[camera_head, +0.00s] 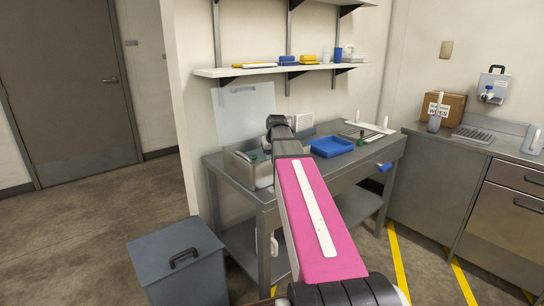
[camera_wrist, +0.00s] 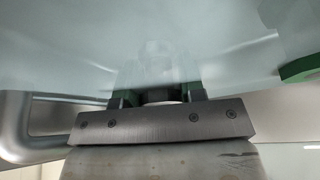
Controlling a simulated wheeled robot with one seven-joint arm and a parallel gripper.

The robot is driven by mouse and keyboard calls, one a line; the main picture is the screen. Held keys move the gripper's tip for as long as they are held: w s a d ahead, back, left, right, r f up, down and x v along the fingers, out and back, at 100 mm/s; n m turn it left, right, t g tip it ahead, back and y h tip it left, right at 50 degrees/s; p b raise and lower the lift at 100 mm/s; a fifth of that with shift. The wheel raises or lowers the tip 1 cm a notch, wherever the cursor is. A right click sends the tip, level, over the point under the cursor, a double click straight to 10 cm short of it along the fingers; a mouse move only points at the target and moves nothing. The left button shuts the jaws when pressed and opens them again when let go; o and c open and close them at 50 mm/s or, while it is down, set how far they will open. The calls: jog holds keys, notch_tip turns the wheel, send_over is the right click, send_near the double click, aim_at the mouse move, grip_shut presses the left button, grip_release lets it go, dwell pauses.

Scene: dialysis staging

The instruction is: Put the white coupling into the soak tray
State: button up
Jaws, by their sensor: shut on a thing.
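My gripper (camera_wrist: 158,98) is in the wrist view, its dark fingers with green parts closed on a pale, blurred piece (camera_wrist: 158,70). I take this piece for the white coupling, but its outline is hard to make out. In the head view my arm reaches over the left part of the steel table, and the fingers and held piece are hidden. A shallow blue tray (camera_head: 331,147), which may be the soak tray, lies on the table to the right of my wrist. Its visible inside looks empty.
A grey metal bin (camera_head: 245,172) with green-topped things stands at the left of the steel table (camera_head: 345,178). A rack (camera_head: 362,134) with white pieces is at the back right. A clear panel (camera_head: 243,112) stands behind. A shelf (camera_head: 282,69) hangs above.

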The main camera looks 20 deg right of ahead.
jog(key=shift+f, duration=0.15)
jog(key=o, duration=1)
jog(key=shift+c, duration=0.2)
jog(key=v, duration=1.2)
jog(key=shift+s, duration=0.2)
